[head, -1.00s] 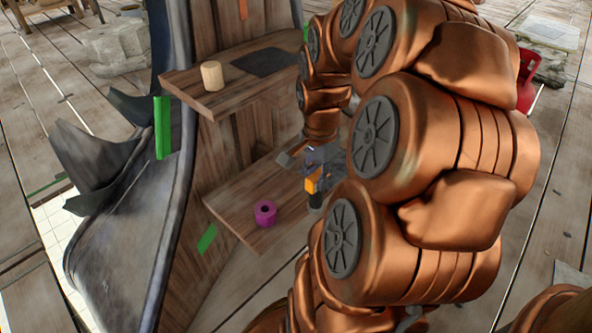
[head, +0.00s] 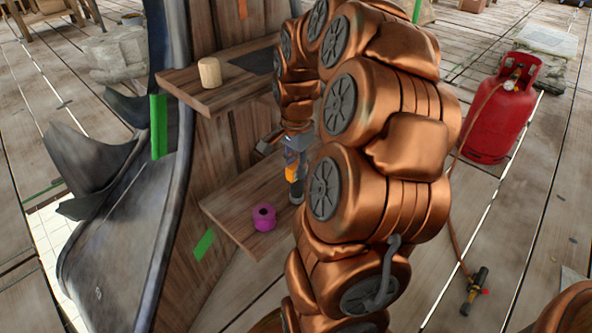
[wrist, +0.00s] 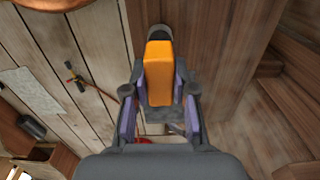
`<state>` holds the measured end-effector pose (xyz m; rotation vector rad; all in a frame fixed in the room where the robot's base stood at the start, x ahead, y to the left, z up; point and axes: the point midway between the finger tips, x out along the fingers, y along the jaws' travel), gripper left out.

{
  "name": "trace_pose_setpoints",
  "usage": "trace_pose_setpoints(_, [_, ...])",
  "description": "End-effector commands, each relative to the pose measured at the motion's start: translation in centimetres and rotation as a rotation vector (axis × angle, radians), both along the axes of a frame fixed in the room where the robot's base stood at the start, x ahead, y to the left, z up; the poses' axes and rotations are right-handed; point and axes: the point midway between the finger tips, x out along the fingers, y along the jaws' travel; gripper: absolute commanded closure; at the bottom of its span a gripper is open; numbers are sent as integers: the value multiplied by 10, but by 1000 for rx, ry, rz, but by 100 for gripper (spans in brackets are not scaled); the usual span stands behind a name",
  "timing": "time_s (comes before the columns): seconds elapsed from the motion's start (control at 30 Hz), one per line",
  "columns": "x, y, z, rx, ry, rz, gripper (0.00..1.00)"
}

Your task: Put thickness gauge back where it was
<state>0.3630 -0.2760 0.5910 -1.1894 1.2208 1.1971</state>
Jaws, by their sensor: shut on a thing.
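The thickness gauge is an orange block with a dark round end (wrist: 158,75). My gripper (wrist: 158,108) is shut on it, one finger on each side. In the head view the orange gauge (head: 291,168) hangs below my gripper (head: 290,152), at the right part of the lower wooden shelf (head: 232,205). Its dark lower end shows close to the shelf; I cannot tell whether it touches. My copper arm hides the shelf's right end.
A magenta spool (head: 264,217) stands on the lower shelf, left of the gauge. The upper shelf (head: 222,92) holds a pale wooden cylinder (head: 209,72) and a dark flat patch (head: 248,62). A red gas bottle (head: 500,115) and torch (head: 476,291) are on the floor at right.

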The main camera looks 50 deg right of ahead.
Motion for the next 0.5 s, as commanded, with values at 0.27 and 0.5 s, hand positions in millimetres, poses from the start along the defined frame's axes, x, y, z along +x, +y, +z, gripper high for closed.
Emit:
trace_pose_setpoints(0.27, [0,0,-4,-1,-2,0,100])
trace_pose_setpoints(0.5, [0,0,-7,-1,-2,0,66])
